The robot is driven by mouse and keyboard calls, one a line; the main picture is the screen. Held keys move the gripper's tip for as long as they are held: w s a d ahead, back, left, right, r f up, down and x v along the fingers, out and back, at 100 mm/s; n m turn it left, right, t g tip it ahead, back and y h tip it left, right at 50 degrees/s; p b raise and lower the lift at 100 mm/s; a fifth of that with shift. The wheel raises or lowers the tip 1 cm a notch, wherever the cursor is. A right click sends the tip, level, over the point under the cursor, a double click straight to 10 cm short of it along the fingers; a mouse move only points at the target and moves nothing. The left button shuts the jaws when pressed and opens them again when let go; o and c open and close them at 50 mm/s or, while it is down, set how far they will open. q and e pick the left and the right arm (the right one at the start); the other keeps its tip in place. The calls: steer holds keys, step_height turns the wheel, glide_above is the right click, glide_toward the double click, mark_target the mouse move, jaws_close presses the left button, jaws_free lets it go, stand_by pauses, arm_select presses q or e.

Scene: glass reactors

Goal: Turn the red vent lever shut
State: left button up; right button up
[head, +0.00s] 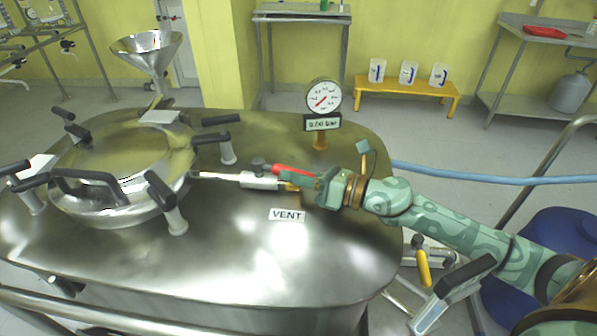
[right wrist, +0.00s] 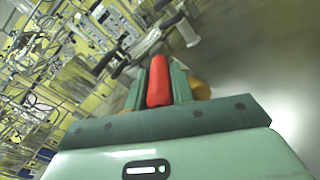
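The red vent lever (head: 290,170) lies nearly level above the steel reactor lid, by the VENT label (head: 287,215). Its outer end is at my right gripper (head: 311,184), which reaches in from the right. In the right wrist view the red lever (right wrist: 158,84) lies lengthwise between the two green fingers, with no clear gap on either side, so the right gripper looks shut on it. A light-coloured valve body and pipe (head: 258,181) run left from the lever's pivot. My left gripper is not in view.
A pressure gauge (head: 323,96) stands just behind my right gripper. The round manway (head: 118,165) with black clamp handles and a steel funnel (head: 147,50) are at left. A blue hose (head: 490,176) runs behind my right arm. The front of the lid is clear.

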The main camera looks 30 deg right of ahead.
steer(key=shift+o, duration=1.4)
steer(key=p+v, duration=0.1)
steer(key=v, duration=1.5)
steer(key=shift+s+d+f+p, duration=0.1)
steer(key=shift+s+p, duration=0.05)
steer(key=shift+p, duration=0.2)
